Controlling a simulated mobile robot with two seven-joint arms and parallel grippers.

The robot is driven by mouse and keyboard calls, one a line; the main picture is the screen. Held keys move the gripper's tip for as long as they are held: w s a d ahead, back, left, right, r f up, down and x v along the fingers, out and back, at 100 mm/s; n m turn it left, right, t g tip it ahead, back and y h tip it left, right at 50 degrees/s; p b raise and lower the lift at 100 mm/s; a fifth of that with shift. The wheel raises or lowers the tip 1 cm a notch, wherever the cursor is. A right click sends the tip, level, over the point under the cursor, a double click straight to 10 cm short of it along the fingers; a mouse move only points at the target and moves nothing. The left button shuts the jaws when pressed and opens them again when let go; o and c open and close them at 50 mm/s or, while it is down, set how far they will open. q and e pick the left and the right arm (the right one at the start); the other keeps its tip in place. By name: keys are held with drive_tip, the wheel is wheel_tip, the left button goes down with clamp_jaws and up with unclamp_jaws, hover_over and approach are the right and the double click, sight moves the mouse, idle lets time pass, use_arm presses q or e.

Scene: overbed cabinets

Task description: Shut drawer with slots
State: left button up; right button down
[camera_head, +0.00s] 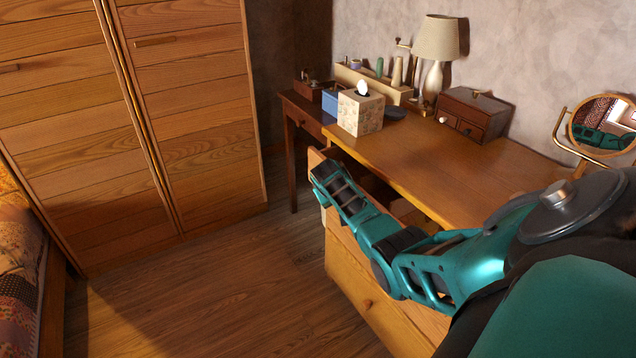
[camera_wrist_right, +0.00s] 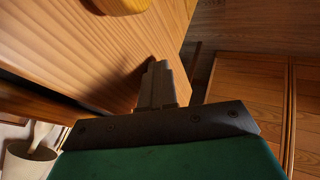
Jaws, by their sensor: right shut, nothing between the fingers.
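The wooden desk (camera_head: 440,170) has a drawer (camera_head: 315,157) pulled out at its front; my arm covers much of it, and its slots cannot be made out. A lower drawer front with a round knob (camera_head: 367,303) shows beneath. My right arm reaches in from the right across the open drawer, and its fingers cannot be made out in the head view. In the right wrist view my right gripper (camera_wrist_right: 160,68) is shut and empty, close to a wooden front (camera_wrist_right: 80,50) with a knob (camera_wrist_right: 125,5) at the top. I cannot tell whether it touches. My left gripper is not in view.
A tissue box (camera_head: 360,112), a lamp (camera_head: 437,45), a small drawer box (camera_head: 474,114) and a round mirror (camera_head: 603,125) stand on the desk. A tall wardrobe (camera_head: 190,100) is at the left. The floor (camera_head: 230,280) between is clear.

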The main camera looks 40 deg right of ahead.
drive_tip(key=shift+s+d, duration=0.25)
drive_tip(key=shift+d, duration=0.8)
drive_tip(key=shift+s+d, duration=0.25)
drive_tip(key=shift+d, duration=0.75)
drive_tip(key=shift+a, duration=0.1)
